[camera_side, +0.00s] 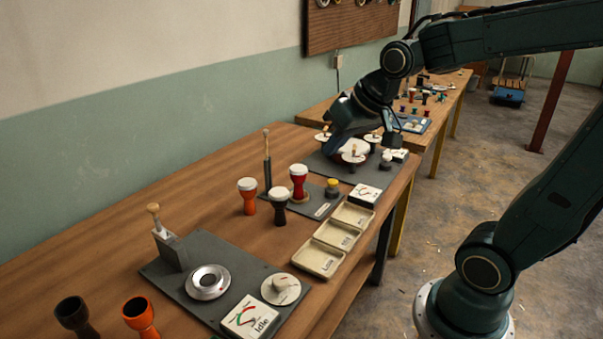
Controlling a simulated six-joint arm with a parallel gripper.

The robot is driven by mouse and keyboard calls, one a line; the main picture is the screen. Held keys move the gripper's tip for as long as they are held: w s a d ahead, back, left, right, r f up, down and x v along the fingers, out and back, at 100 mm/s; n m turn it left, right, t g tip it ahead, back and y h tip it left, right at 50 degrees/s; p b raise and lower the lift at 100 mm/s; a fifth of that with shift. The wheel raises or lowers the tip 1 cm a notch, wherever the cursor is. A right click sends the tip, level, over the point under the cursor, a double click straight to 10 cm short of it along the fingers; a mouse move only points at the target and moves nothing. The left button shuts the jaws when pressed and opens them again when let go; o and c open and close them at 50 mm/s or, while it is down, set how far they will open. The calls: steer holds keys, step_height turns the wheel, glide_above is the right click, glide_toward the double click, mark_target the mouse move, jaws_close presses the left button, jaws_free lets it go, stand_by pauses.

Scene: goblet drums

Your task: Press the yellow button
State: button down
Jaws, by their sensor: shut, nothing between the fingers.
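The yellow button (332,184) is a small yellow cap on a dark base. It stands on a small dark board near the middle of the table, left of a white dial box. My gripper (336,143) is shut and empty. It points down over the dark board behind the button, among round white discs, and is apart from the button. Its fingertips are small and dark here, and I cannot tell whether they touch anything.
Red-and-white (298,180), orange-and-white (248,195) and black-and-white goblet drums (277,203) stand close left of the button. Beige trays (318,259) lie in front. An upright rod with a wooden tip (266,150) stands behind the drums. The table's left back is clear.

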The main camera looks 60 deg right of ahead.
steer(key=w+d+f+m, duration=0.3)
steer(key=w+d, duration=0.4)
steer(key=m+t+h, duration=0.2)
steer(key=m+h, duration=0.1)
steer(key=m, duration=0.4)
glide_above(335, 183)
step_height(335, 183, down, 13)
steer(key=shift+r, duration=0.15)
steer(key=shift+f, duration=4.4)
